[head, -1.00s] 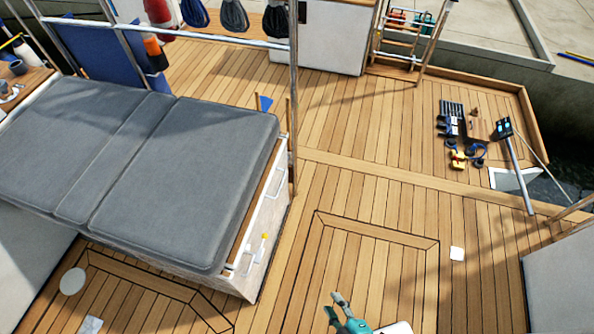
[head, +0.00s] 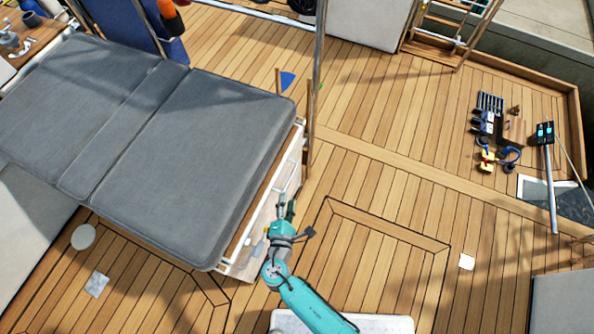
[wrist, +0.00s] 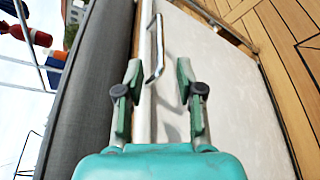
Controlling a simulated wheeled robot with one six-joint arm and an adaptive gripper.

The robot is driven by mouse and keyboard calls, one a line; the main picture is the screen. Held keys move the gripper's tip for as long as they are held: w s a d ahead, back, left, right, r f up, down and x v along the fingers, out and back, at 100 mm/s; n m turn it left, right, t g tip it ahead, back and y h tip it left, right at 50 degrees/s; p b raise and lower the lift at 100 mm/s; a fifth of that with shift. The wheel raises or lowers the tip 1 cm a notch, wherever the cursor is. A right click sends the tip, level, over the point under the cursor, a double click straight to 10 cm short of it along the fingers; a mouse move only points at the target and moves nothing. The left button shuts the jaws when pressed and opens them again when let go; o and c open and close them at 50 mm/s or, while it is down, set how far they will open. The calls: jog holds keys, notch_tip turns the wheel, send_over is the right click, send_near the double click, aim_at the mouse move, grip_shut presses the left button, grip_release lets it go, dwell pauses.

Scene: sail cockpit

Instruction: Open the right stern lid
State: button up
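A bench locker with a grey cushioned top (head: 190,150) stands at the left in the head view. The top has a wooden edge, and the locker's pale end panel (wrist: 225,75) fills the right of the wrist view. A metal bar handle (wrist: 154,55) is fixed along the top edge of that end. My gripper (head: 286,205) is at this end of the locker. In the wrist view my gripper (wrist: 158,85) is open, its fingers apart. The handle lies ahead, its near end roughly between the fingertips; I cannot tell whether they touch. Nothing is held.
The wooden deck (head: 370,185) right of the locker is mostly clear. Tools and small items (head: 495,135) lie at the far right. An upright metal post (head: 315,80) stands beside the locker's far corner. A pale box (head: 562,300) is at the lower right.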

aim_at(291, 176)
jog(key=x, duration=1)
jog(key=shift+w+f, duration=0.15)
jog(key=shift+w, duration=0.1)
grip_shut()
